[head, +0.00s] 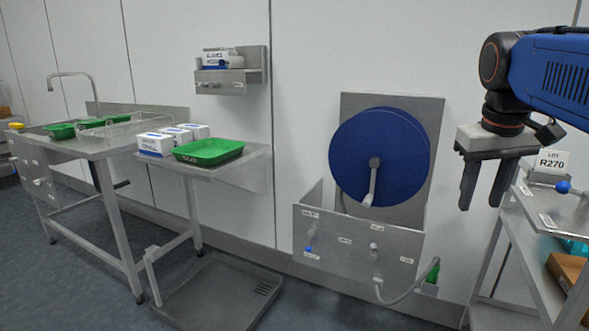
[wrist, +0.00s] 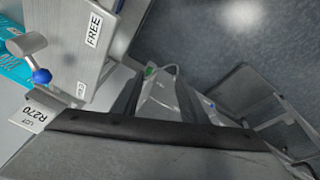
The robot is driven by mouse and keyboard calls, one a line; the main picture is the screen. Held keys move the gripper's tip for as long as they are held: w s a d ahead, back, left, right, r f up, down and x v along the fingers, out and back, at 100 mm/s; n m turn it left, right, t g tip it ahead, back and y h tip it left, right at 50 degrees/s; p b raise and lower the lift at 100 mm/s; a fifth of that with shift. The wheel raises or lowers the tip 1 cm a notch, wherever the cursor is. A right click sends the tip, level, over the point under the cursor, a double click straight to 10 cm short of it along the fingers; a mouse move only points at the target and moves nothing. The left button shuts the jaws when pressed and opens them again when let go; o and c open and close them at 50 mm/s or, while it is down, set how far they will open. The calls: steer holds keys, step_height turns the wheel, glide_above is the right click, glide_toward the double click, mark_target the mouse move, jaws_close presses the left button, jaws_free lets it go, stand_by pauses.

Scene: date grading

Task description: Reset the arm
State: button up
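My blue arm (head: 555,70) reaches in from the right edge in the head view. My gripper (head: 484,186) hangs from it with its two dark fingers pointing down and apart, and nothing shows between them. It is in the air, left of the metal rack with the lot card. In the wrist view my gripper (wrist: 165,105) shows as a dark bar with two fingers spread beyond it. The floor and the hose station lie beyond the fingers.
A metal rack (head: 515,225) with a lot R270 card (head: 553,162) stands close right of my gripper. A blue hose reel (head: 380,157) is on the wall to the left. A shelf with a green tray (head: 209,151) and a sink table (head: 90,147) stand farther left.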

steer(key=s+a+f, duration=0.3)
steer(key=f, duration=0.5)
steer(key=s+a+f+n+t+y, duration=0.1)
steer(key=s+a+f, duration=0.2)
steer(key=f, duration=0.5)
steer(key=s+a+f+t, duration=0.1)
steer(key=s+a+f, duration=0.2)
steer(key=a+f, duration=0.2)
step_height(320, 180, down, 3)
steer(key=shift+s+a+r+y, duration=0.1)
steer(key=shift+s+a+y, duration=0.2)
steer(key=shift+y, duration=0.1)
